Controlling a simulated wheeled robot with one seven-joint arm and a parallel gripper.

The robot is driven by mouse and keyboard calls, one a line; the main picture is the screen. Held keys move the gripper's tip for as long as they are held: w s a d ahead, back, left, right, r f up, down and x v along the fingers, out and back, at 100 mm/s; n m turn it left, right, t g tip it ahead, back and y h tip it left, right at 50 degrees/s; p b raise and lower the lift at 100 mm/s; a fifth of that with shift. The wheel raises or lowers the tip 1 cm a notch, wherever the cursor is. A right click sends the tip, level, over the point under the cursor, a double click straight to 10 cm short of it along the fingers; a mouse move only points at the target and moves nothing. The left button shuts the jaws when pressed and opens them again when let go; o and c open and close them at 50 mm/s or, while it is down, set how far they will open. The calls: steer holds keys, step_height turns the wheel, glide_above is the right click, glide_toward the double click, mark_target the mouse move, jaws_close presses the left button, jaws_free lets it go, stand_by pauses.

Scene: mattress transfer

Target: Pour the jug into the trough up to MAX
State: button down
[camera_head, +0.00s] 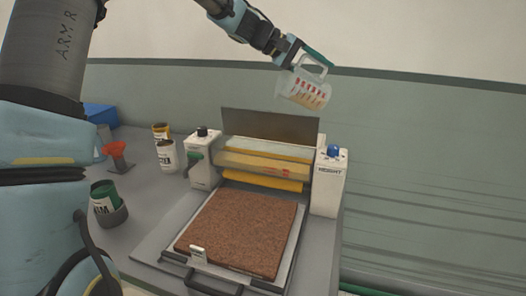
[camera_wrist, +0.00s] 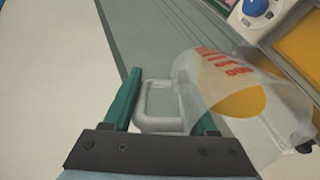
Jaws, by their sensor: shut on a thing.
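A clear jug (camera_head: 303,89) with red markings hangs in the air above the machine's right side in the head view. It is tilted and holds some yellow-orange liquid. My gripper (camera_head: 305,58) is shut on its handle. In the wrist view, my gripper's green fingers (camera_wrist: 163,108) stand on either side of the white handle, and the jug (camera_wrist: 222,85) shows to the right with liquid inside. The trough (camera_head: 262,165) lies between the machine's two white end blocks, below the jug. A MAX mark is too small to make out.
A brown textured slab (camera_head: 240,230) lies on the tray in front of the rollers. An upright dark panel (camera_head: 270,126) stands behind the trough. Cans (camera_head: 167,156), a red funnel (camera_head: 116,152) and a green-topped container (camera_head: 106,204) stand at left.

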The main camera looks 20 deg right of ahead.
mark_target(305, 72)
steer(key=shift+a+f+b, duration=0.15)
steer(key=shift+b, duration=0.5)
steer(key=shift+w+a+h+b, duration=0.15)
steer(key=shift+a+h+b, duration=0.65)
steer(key=shift+b, duration=1.65)
steer(key=shift+w+a+g+h+b, duration=0.2)
steer(key=shift+a+h+b, duration=0.4)
steer(key=shift+b, duration=1.15)
steer(key=shift+w+a+g+h+b, duration=0.15)
steer(key=shift+a+h+b, duration=0.45)
steer(key=shift+b, duration=1.1)
steer(key=p, duration=0.1)
steer(key=r+p, duration=0.1)
steer(key=shift+s+d+r+y+p, duration=0.15)
steer(key=shift+d+y+p, duration=0.15)
steer(key=shift+d+p, duration=0.1)
steer(key=d+p, duration=0.1)
steer(key=p, duration=0.2)
steer(key=d+y+p, duration=0.1)
steer(key=p, duration=0.1)
steer(key=shift+s+d+r+p, duration=0.1)
steer(key=shift+s+r+p, duration=0.05)
steer(key=shift+s+p, duration=0.2)
steer(key=d+y+p, duration=0.1)
steer(key=y+p, duration=0.1)
steer(key=p, duration=0.3)
steer(key=shift+d+f, duration=0.1)
steer(key=shift+f, duration=0.1)
steer(key=shift+f+y, duration=0.3)
steer(key=shift+f, duration=0.05)
